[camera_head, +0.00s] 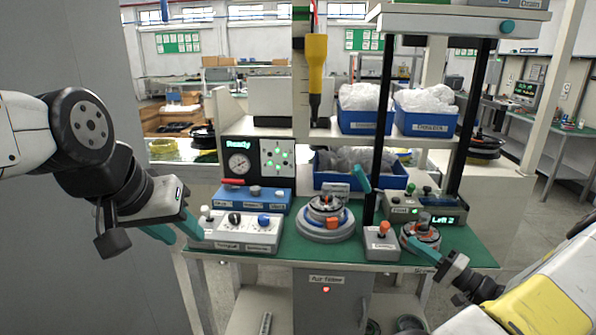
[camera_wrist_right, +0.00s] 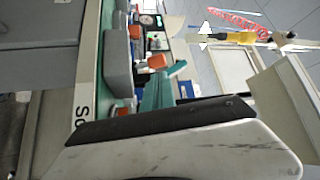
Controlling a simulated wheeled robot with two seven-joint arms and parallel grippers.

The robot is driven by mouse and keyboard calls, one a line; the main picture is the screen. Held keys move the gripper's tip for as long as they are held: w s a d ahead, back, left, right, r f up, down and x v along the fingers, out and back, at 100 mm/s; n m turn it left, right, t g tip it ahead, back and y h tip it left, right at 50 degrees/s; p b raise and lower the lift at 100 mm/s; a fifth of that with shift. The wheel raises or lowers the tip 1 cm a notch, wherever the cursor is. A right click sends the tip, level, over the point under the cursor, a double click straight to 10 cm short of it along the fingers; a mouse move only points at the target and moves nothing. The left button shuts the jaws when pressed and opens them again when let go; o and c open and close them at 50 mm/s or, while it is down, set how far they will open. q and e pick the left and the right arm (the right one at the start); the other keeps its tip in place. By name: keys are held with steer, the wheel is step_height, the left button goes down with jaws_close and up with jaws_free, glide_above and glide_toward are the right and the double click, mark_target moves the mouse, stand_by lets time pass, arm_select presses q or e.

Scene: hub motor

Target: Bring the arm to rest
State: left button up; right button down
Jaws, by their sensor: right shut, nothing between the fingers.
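My left arm comes in from the left of the head view. Its gripper (camera_head: 186,239) has two teal fingers with a gap between them, empty, at the left front edge of the green bench. My right arm comes in from the lower right. Its gripper (camera_head: 412,241) has its teal fingers together, close to the small round part with orange pieces (camera_head: 424,234) at the bench's right front; whether they touch is unclear. In the right wrist view teal fingers (camera_wrist_right: 158,92) show beside the bench edge, partly hidden by a dark and white body.
A hub motor (camera_head: 325,221) sits on a round fixture mid-bench. A yellow screwdriver (camera_head: 316,65) hangs above. Control boxes (camera_head: 236,232) stand left, a small button box (camera_head: 381,244) right of centre.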

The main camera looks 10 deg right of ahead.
steer(key=s+a+r+n+g, duration=0.2)
steer(key=a+r+g, duration=0.25)
steer(key=a, duration=0.25)
steer(key=s+a+r+n+g+h, duration=0.1)
steer(key=a+r+n+g, duration=0.2)
steer(key=a+g, duration=0.3)
steer(key=s+a+r+n+g, duration=0.2)
steer(key=a+r+g, duration=0.15)
steer(key=a, duration=0.55)
steer(key=s+a+r+n+t+h, duration=0.1)
steer(key=s+a+r+t+h, duration=0.3)
steer(key=s+r+h, duration=0.5)
steer(key=s+r, duration=0.3)
steer(key=s, duration=0.1)
steer(key=shift+s+a, duration=0.25)
steer(key=shift+a, duration=0.15)
steer(key=shift+r, duration=0.1)
